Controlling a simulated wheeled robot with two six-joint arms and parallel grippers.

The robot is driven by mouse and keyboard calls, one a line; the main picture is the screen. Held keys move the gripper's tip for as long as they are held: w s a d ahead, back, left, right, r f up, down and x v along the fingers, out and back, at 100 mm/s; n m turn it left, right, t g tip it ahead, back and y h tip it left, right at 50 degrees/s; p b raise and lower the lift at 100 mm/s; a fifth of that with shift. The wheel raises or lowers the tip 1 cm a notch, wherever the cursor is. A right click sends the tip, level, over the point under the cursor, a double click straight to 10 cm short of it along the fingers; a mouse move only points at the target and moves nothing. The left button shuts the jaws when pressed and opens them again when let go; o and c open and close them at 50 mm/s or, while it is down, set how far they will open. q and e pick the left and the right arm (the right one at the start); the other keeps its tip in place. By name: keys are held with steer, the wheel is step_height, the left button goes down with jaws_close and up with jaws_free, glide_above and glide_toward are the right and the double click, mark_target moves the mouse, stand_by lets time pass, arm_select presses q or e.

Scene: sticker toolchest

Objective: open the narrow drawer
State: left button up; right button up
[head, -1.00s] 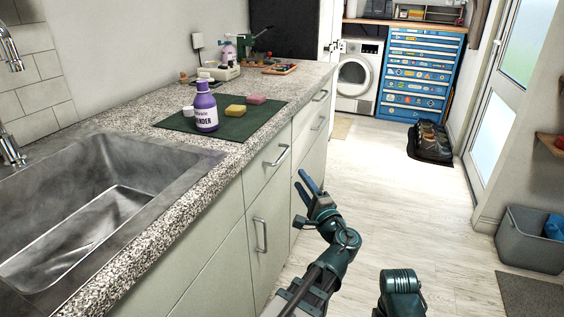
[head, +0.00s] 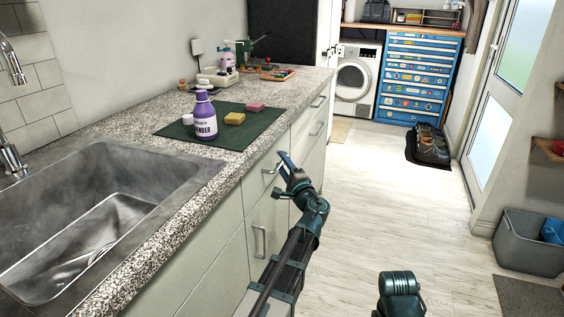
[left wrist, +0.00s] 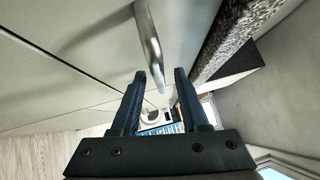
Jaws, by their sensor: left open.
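A narrow pale drawer front (head: 255,185) sits under the counter edge and looks shut. Its silver bar handle (head: 268,170) is partly hidden by my left gripper (head: 285,163). In the left wrist view the handle (left wrist: 149,42) runs down into the gap between the two dark fingers of my left gripper (left wrist: 159,74). The fingers are apart, one on each side of the bar in the picture, and not closed on it. I cannot tell whether either finger touches it. My right gripper is not in view.
The speckled counter (head: 180,205) overhangs close to the gripper. Below the drawer is a cabinet door with an upright handle (head: 259,241). A purple bottle (head: 203,118) stands on a green mat (head: 232,137). The floor (head: 380,215) to the right is clear.

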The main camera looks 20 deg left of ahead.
arm_select(q)
steer(key=shift+w+a, duration=0.2)
steer(key=shift+a, duration=0.05)
steer(key=shift+c, duration=0.3)
jaws_close()
stand_by(1.0)
